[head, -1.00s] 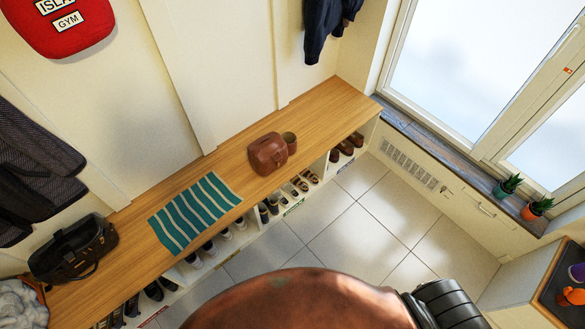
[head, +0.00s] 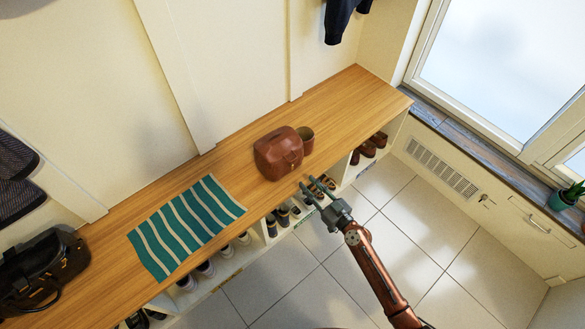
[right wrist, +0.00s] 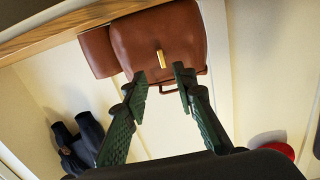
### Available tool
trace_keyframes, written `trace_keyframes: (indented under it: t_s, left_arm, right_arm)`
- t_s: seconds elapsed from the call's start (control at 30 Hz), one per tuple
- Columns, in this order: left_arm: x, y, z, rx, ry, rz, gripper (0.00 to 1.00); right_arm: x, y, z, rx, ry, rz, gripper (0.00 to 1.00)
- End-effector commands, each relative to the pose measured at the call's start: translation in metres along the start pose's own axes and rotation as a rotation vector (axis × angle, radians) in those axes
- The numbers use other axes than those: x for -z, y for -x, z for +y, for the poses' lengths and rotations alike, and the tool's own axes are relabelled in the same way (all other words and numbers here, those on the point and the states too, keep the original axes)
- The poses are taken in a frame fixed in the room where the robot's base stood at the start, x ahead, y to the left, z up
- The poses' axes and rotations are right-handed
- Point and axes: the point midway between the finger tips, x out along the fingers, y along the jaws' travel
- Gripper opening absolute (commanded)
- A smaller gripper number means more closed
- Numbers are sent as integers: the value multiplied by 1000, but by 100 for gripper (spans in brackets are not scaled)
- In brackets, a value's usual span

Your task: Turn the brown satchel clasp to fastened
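The brown satchel (head: 275,150) sits on the wooden bench top, its clasp side facing the bench's front edge. In the right wrist view the satchel (right wrist: 180,30) appears upside down, with its brass bar clasp (right wrist: 160,58) running roughly up and down the picture. Whether the clasp is fastened I cannot tell. My right gripper (head: 309,183) is in front of the satchel, near the bench edge. In the wrist view its two fingers (right wrist: 161,76) are apart and empty, with the clasp between and beyond their tips. No contact shows. My left gripper is not in view.
A brown cup-like holder (head: 306,138) stands right beside the satchel. A teal striped mat (head: 187,225) and a black bag (head: 42,270) lie further left on the bench (head: 350,95). Shoes fill cubbies below. The tiled floor in front is clear.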

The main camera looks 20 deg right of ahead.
Motion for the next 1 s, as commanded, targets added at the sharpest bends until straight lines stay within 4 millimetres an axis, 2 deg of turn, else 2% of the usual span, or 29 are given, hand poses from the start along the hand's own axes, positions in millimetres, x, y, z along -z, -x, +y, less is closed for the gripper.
trace_keyframes:
  t_s: [0.2,0.4,0.6,1.0]
  left_arm:
    - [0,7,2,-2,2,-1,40]
    - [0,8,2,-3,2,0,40]
    - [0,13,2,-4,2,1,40]
    - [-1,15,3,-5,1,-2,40]
  right_arm:
    - [15,-22,-2,7,4,33,25]
    - [15,-54,-3,7,3,30,25]
    - [14,-76,-3,7,3,28,25]
    - [14,-82,-2,7,4,26,24]
